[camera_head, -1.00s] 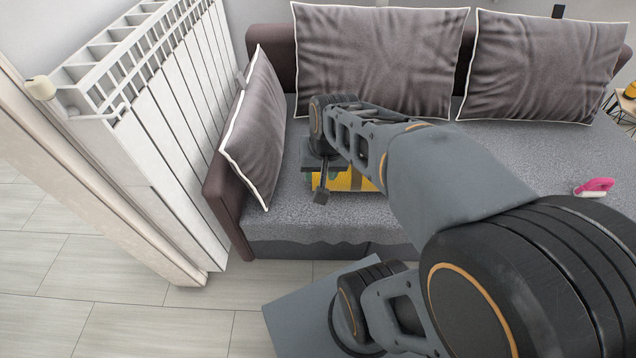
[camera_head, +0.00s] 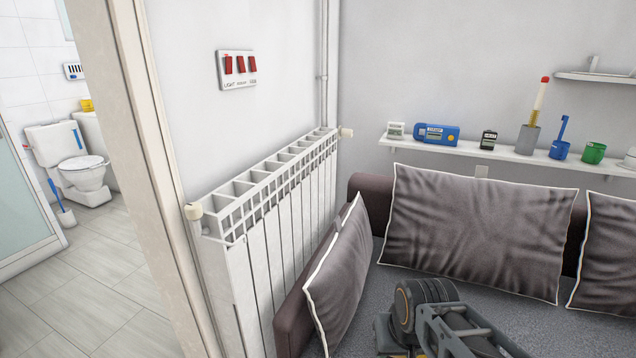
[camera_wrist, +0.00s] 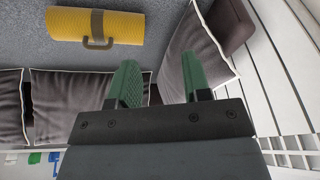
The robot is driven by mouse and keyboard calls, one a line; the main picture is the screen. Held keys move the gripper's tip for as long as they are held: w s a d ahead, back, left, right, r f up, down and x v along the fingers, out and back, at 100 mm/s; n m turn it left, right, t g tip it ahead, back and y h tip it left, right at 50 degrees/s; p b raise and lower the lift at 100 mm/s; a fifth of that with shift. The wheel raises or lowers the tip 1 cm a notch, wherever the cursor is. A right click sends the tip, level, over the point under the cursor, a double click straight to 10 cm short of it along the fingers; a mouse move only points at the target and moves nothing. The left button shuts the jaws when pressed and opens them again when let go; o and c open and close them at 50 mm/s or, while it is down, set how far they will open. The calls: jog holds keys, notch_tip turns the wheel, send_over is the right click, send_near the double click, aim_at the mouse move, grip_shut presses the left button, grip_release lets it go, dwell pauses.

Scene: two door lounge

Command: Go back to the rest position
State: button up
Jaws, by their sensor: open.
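My gripper (camera_wrist: 158,85) shows in the wrist view with its two green fingers apart and nothing between them. In the head view part of my arm shows at the bottom, over the sofa seat; the fingertips are out of that picture. The grey sofa (camera_head: 510,330) has a dark frame. In the wrist view a yellow roll (camera_wrist: 75,24) with a grey strap and handle lies on the sofa seat, apart from my fingers.
A white radiator (camera_head: 275,240) stands against the wall beside the sofa's left arm. Grey cushions (camera_head: 480,230) lean on the sofa. A wall shelf (camera_head: 510,152) holds several small items. A doorway at left opens on a bathroom with a toilet (camera_head: 75,165).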

notch_tip(320, 180, up, 21)
jog(key=p, duration=1.8)
jog(key=shift+s+a+n+t, duration=0.25)
jog(key=shift+s+n+t, duration=0.05)
jog(key=shift+s+n, duration=0.15)
jog(key=shift+d, duration=0.15)
